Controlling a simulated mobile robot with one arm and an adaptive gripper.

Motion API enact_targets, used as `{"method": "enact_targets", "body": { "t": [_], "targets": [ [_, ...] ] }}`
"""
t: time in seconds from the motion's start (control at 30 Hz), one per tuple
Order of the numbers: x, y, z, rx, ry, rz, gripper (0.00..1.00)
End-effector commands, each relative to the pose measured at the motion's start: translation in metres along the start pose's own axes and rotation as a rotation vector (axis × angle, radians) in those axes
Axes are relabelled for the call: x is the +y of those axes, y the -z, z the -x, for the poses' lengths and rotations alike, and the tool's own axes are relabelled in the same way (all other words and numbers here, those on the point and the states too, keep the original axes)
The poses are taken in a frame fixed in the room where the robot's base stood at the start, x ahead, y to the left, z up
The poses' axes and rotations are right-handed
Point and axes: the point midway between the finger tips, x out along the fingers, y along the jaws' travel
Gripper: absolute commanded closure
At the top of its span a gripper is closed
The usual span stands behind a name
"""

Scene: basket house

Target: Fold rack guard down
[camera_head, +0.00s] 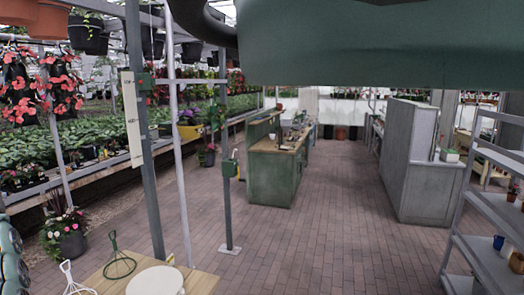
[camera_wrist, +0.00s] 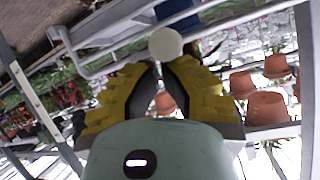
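My gripper (camera_wrist: 166,62) shows in the wrist view with its two yellow-padded fingers apart and a gap between them. A pale round disc or knob (camera_wrist: 165,43) appears just beyond the fingertips; I cannot tell whether they touch it. A light grey bent tube (camera_wrist: 110,62) runs behind it, up and to the left of the fingers. It may be the rack guard, but I cannot tell for sure. No guard is clearly identifiable in the head view, where my arm covers the top right. My gripper is not visible there.
Terracotta pots (camera_wrist: 268,108) stand on a rack at the right of the wrist view. In the head view, a wooden table (camera_head: 205,282) is at the bottom, a green counter (camera_head: 270,178) mid-room, and a grey shelf rack (camera_head: 485,250) at right. The brick floor (camera_head: 330,240) between is clear.

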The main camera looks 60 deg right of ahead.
Motion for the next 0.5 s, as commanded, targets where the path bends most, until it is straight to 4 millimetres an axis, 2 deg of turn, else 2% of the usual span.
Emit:
{"method": "enact_targets", "body": {
  "t": [0.5],
  "targets": [
    [0.0035,-0.0043,0.0021,0.078,0.02,-0.009,1.0]
  ]
}}
